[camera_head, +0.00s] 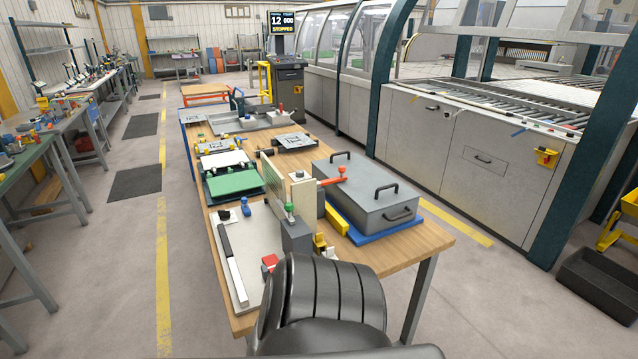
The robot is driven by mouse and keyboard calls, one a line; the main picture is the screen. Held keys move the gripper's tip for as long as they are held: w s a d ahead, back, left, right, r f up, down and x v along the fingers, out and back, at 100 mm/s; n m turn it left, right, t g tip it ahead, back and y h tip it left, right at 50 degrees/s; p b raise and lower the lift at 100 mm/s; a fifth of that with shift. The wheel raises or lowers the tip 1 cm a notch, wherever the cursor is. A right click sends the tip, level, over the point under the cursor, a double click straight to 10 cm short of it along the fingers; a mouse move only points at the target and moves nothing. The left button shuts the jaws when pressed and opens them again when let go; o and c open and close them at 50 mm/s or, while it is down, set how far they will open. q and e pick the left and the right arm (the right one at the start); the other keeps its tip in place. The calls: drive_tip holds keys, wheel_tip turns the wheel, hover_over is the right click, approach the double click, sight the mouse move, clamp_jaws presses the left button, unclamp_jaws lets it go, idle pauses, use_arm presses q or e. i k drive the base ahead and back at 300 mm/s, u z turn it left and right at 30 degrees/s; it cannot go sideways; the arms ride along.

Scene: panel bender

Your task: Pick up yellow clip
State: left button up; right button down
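A small yellow piece (320,242) sits near the front right edge of the wooden table (419,240), beside a grey block (297,238). It is partly hidden by the dark ribbed shape in front, and I cannot tell for sure that it is the yellow clip. Neither my left nor my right gripper shows in the head view.
A grey lidded box (367,195) with black handles stands on a blue base at the table's right. A white board (246,250) and green tray (233,183) lie to the left. The ribbed shape blocks the near table edge.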

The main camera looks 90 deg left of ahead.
sight(318, 241)
drive_tip(key=u, duration=1.1)
drive_tip(key=i, duration=2.65)
drive_tip(key=u, duration=3.35)
